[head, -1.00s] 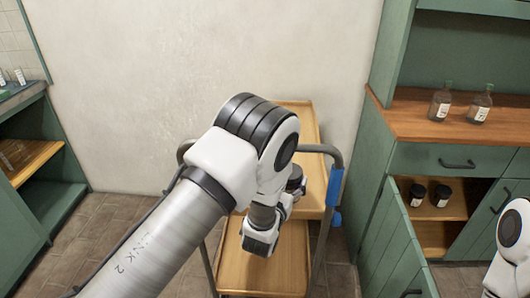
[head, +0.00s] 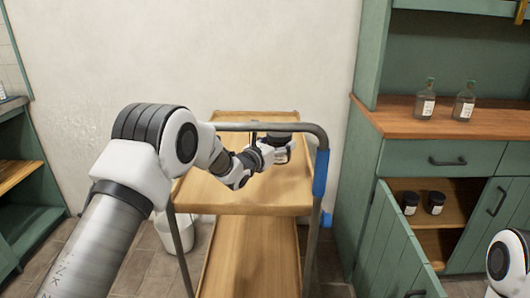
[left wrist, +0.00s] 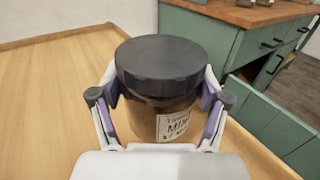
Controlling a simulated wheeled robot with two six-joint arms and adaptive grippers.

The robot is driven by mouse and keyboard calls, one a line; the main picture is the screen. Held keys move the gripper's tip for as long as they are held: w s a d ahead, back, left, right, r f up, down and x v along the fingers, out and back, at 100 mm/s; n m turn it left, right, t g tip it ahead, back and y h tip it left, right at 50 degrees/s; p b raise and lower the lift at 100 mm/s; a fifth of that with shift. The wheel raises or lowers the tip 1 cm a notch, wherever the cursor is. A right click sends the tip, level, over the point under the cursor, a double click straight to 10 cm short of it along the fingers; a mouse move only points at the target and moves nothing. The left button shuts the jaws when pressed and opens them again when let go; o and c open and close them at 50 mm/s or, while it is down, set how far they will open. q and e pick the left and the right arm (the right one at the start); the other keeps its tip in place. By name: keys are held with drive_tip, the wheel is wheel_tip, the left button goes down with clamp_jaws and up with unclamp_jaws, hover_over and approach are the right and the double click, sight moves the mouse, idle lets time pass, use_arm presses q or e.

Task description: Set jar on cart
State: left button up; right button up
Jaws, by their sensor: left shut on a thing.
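The jar has a black lid, a brownish body and a white label; it fills the middle of the left wrist view (left wrist: 158,62) and shows small in the head view (head: 283,150). My left gripper (left wrist: 158,92) is shut on the jar, with one finger on each side of its body; in the head view the gripper (head: 268,151) is over the cart's top. The wooden cart (head: 240,197) has a grey handle rail and two shelves. The jar is upright over the top shelf; I cannot tell whether it touches it. My right gripper is out of view.
A green cabinet (head: 440,123) stands right of the cart, with two bottles on its counter and two dark-lidded jars (head: 410,202) inside. Its open door (head: 393,243) sticks out near the cart. A white bucket (head: 175,233) stands behind the cart's left side. The cart's top is otherwise clear.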

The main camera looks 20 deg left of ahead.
use_arm(q)
drive_tip(key=a+f, duration=0.1)
drive_tip(key=a, duration=0.1)
drive_tip(key=a+f, duration=0.2)
drive_tip(key=shift+w+f, duration=0.2)
drive_tip(key=shift+w, duration=0.2)
drive_tip(key=shift+f+b, duration=0.4)
drive_tip(key=o, duration=1.3)
drive_tip(key=shift+c, duration=0.2)
drive_tip(key=shift+r+p, duration=0.2)
drive_tip(key=shift+p, duration=0.1)
drive_tip(key=v, duration=0.7)
drive_tip(key=shift+s, duration=0.2)
